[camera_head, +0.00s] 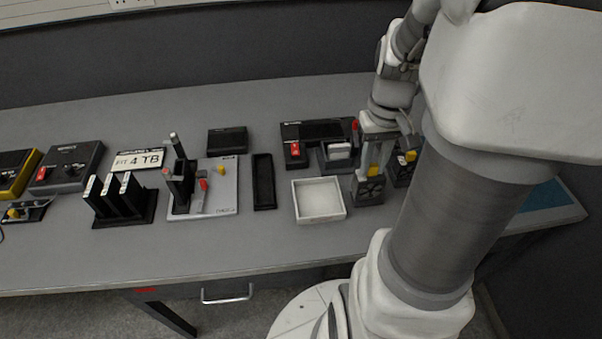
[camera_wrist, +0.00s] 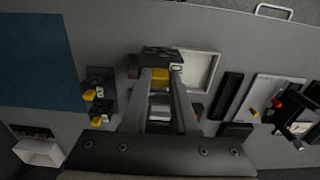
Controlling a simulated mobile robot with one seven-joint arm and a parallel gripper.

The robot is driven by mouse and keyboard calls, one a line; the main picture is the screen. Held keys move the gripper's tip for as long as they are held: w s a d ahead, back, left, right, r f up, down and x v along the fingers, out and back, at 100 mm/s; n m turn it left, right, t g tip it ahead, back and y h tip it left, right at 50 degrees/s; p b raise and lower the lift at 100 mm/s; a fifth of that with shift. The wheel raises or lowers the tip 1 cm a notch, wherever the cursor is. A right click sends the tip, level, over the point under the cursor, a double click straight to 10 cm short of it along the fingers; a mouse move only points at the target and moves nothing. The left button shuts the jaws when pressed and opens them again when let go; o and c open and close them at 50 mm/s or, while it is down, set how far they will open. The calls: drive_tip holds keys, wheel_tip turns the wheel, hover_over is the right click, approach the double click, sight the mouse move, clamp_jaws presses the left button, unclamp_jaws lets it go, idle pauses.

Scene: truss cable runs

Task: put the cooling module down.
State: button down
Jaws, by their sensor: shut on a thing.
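The cooling module (camera_head: 369,191) is a dark block with a fan face and a yellow grip tab. It is just right of the white tray (camera_head: 320,217). My gripper (camera_head: 375,168) is above it, shut on the yellow tab. In the wrist view the cooling module (camera_wrist: 160,53) shows beyond the fingertips of my gripper (camera_wrist: 161,74), beside the white tray (camera_wrist: 211,72). The module looks roughly upright. I cannot tell whether its underside touches the table.
Dark units with yellow tabs (camera_wrist: 95,93) stand close by, away from the tray. Behind is a black device (camera_head: 315,131) with a red switch. A black narrow tray (camera_head: 264,183) lies left of the white one. A blue mat (camera_wrist: 35,60) lies clear. The front table strip is free.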

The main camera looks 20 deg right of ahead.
drive_tip(key=shift+w+a+f+b, duration=0.25)
drive_tip(key=shift+w+a+f, duration=0.9)
drive_tip(key=shift+w+f, duration=0.5)
drive_tip(key=shift+w+a+f+b, duration=0.2)
drive_tip(key=shift+w+a+f, duration=1.05)
drive_tip(key=shift+f, duration=0.65)
drive_tip(key=shift+w+a+f+b, duration=0.25)
drive_tip(key=shift+w+a+f, duration=0.85)
drive_tip(key=shift+w+f, duration=0.55)
drive_tip(key=shift+s+f, duration=0.2)
drive_tip(key=shift+f+b, duration=0.35)
drive_tip(key=shift+f, duration=0.05)
drive_tip(key=c, duration=0.7)
unclamp_jaws()
drive_tip(key=shift+r, duration=0.1)
drive_tip(key=shift+r, duration=0.1)
